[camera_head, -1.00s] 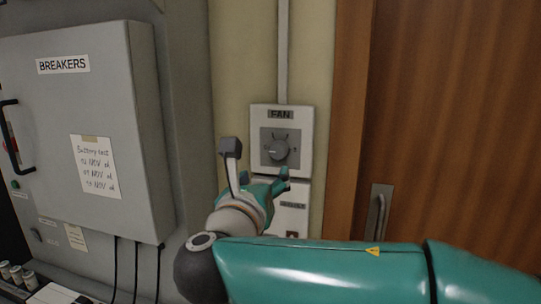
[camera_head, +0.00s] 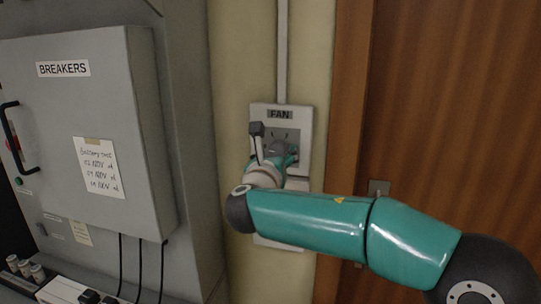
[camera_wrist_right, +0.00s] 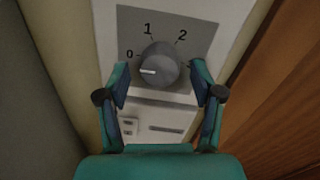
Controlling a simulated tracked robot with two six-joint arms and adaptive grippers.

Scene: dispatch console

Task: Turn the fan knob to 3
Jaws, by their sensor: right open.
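The fan knob (camera_wrist_right: 160,62) is a round grey dial on a darker plate. Its white mark points left, close to the 0; the 1 and 2 are printed above it, and the 3 is not visible. My right gripper (camera_wrist_right: 160,78) is open, with one finger on each side of the knob's lower part. I cannot tell whether the fingers touch it. In the head view the right gripper (camera_head: 275,144) is in front of the fan panel (camera_head: 304,122) and partly hides the knob. My left gripper is not in view.
A grey breaker cabinet (camera_head: 100,200) with a paper note (camera_head: 98,168) stands at the left. A wooden door (camera_head: 440,110) is at the right, its handle mostly hidden by my right arm. A conduit (camera_head: 283,50) runs up from the fan panel.

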